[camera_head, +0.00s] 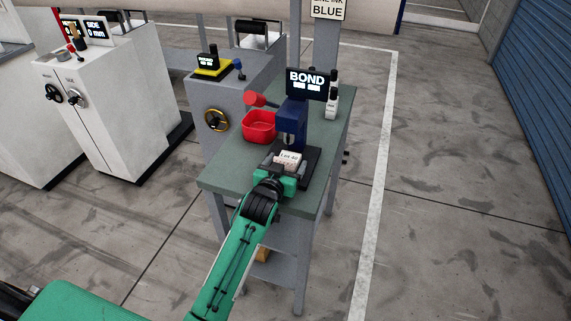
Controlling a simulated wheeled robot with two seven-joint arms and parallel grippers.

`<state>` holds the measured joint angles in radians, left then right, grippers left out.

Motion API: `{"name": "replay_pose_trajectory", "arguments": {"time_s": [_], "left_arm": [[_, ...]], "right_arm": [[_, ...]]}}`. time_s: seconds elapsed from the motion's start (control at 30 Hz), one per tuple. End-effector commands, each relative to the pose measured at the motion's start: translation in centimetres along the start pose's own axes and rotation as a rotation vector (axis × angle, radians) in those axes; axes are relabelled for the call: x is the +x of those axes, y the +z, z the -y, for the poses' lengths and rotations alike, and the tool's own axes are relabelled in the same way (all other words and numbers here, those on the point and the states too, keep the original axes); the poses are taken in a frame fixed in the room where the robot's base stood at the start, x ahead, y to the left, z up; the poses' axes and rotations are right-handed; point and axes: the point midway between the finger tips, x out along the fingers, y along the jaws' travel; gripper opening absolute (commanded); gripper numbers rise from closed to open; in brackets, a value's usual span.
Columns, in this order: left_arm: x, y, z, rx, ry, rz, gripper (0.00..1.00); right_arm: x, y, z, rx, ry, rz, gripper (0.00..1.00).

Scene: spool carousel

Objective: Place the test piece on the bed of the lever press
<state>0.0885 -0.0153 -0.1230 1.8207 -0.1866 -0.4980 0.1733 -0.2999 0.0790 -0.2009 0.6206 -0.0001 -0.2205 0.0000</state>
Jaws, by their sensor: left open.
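The lever press (295,112) is dark blue and stands on a green-topped table, with a red-knobbed lever pointing left and a sign reading BOND at its top. Its dark bed (309,164) lies at its foot. The test piece (289,159) is a pale block with printed lettering, at the bed under the press head. My left gripper (285,171) is green and open, at the near side of the test piece. Its fingers are small and partly hidden, so I cannot tell whether they touch the piece. My right gripper is not in view.
A red bin (259,126) stands left of the press on the table (229,177). A small white bottle (331,104) stands behind to the right. Grey and white machine cabinets (112,112) are at the left. The floor at the right is clear.

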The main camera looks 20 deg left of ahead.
Motion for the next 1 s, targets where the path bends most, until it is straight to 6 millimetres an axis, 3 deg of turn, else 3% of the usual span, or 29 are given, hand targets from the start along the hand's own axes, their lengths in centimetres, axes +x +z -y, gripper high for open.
{"name": "replay_pose_trajectory", "arguments": {"time_s": [0.13,0.27,0.47,0.7,1.0], "left_arm": [[-0.3,-0.2,0.0,0.0,0.0,0.001,0.78],[-1.8,-0.1,0.0,0.0,0.0,0.0,0.78],[-5.9,-0.1,0.0,0.0,0.0,0.0,0.78],[-10.1,-0.1,0.0,0.0,0.0,0.0,0.78],[-12.0,-0.3,0.0,0.0,0.0,0.0,0.78]], "right_arm": [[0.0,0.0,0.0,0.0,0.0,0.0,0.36],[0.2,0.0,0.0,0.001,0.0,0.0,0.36],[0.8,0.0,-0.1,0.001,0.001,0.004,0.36],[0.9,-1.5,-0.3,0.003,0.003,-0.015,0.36],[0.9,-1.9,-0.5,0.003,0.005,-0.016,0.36]]}}
